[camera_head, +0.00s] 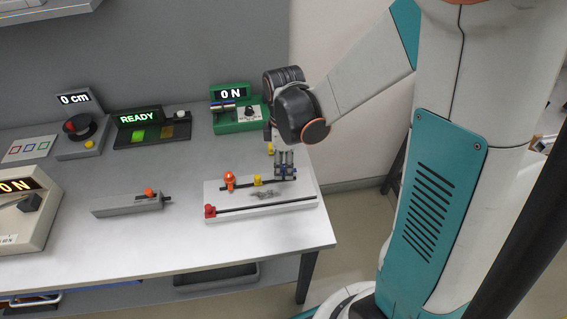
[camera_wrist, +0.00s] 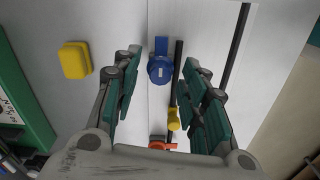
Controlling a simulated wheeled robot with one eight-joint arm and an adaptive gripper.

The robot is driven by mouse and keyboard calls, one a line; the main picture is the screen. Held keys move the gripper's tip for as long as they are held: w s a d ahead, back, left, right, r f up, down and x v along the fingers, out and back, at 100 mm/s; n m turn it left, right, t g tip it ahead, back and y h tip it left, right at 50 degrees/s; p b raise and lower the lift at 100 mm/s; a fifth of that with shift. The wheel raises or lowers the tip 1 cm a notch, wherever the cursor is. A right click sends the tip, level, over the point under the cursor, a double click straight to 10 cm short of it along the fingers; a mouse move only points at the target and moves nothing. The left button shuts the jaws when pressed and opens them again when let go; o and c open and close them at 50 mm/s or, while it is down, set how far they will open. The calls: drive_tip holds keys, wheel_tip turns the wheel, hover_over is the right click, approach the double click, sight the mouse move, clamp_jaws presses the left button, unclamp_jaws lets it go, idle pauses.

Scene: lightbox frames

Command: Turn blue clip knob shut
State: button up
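The blue clip knob (camera_wrist: 160,70) is a round blue knob with a square blue tab (camera_wrist: 161,45) at its upper side, beside a black rail (camera_wrist: 178,60) on the white board (camera_head: 312,202). My gripper (camera_wrist: 162,62) is open, with one finger on each side of the knob in the wrist view. I see gaps between the fingers and the knob. In the head view my gripper (camera_head: 284,172) points down over the right back of the board. There the knob is mostly hidden by the fingers.
A yellow clip (camera_head: 257,180) and an orange knob (camera_head: 230,181) sit on the same rail. A red knob (camera_head: 209,211) is on the front rail. A yellow block (camera_wrist: 74,60) lies behind the board, near a green box (camera_head: 238,118). A grey fixture (camera_head: 130,204) stands left.

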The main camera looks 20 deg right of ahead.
clamp_jaws()
drive_tip(key=shift+m, duration=0.4)
drive_tip(key=m, duration=0.3)
drive_tip(key=shift+m, duration=0.4)
drive_tip(key=m, duration=0.4)
drive_tip(key=shift+m, duration=0.3)
drive_tip(key=m, duration=0.8)
drive_tip(key=shift+m, duration=0.3)
